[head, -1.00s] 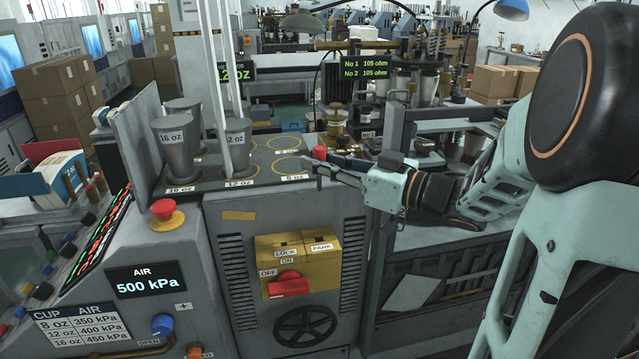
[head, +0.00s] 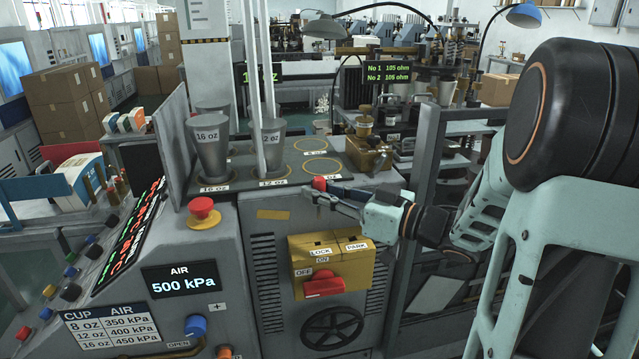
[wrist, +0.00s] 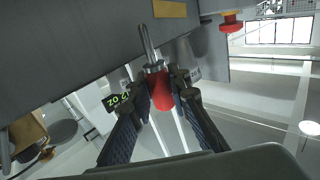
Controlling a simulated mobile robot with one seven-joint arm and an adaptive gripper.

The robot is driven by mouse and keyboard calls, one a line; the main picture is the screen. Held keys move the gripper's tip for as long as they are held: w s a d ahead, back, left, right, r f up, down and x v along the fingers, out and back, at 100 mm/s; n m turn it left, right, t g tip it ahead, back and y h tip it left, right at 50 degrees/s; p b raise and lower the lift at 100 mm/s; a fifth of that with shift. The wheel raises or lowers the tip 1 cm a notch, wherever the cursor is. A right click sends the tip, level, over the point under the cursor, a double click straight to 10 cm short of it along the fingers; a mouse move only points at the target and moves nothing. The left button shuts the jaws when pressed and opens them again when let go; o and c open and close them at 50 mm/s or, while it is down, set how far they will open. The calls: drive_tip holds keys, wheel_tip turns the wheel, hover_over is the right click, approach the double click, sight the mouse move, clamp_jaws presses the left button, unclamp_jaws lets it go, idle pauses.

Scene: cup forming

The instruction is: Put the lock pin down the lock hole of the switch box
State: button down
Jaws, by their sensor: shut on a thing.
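The lock pin (wrist: 162,92) has a red grip and a bare metal shaft (wrist: 148,42). My gripper (wrist: 162,80) is shut on the red grip, with the shaft sticking out beyond the fingers. In the head view my gripper (head: 320,190) holds the pin by its red head (head: 319,183), in front of the machine's top edge. The yellow switch box (head: 362,270) is on the machine front, below the gripper and apart from it. Its top carries LOCK and PARK labels. Its red switch handle (head: 325,285) is on the front by OFF.
A black handwheel (head: 333,330) is below the box. A red emergency button (head: 201,208) and grey cup forms (head: 209,150) stand to the left. A brass fixture (head: 369,152) is on the machine top, behind my gripper. The space directly above the box looks clear.

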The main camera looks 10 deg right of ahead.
sight(320, 218)
drive_tip(key=shift+a+f, duration=0.2)
drive_tip(key=shift+f, duration=0.15)
drive_tip(key=shift+f+b, duration=2.6)
drive_tip(key=shift+f, duration=0.05)
drive_tip(key=shift+f+b, duration=0.9)
drive_tip(key=shift+f, duration=0.7)
drive_tip(key=c, duration=1.7)
unclamp_jaws()
drive_tip(key=shift+c, duration=0.2)
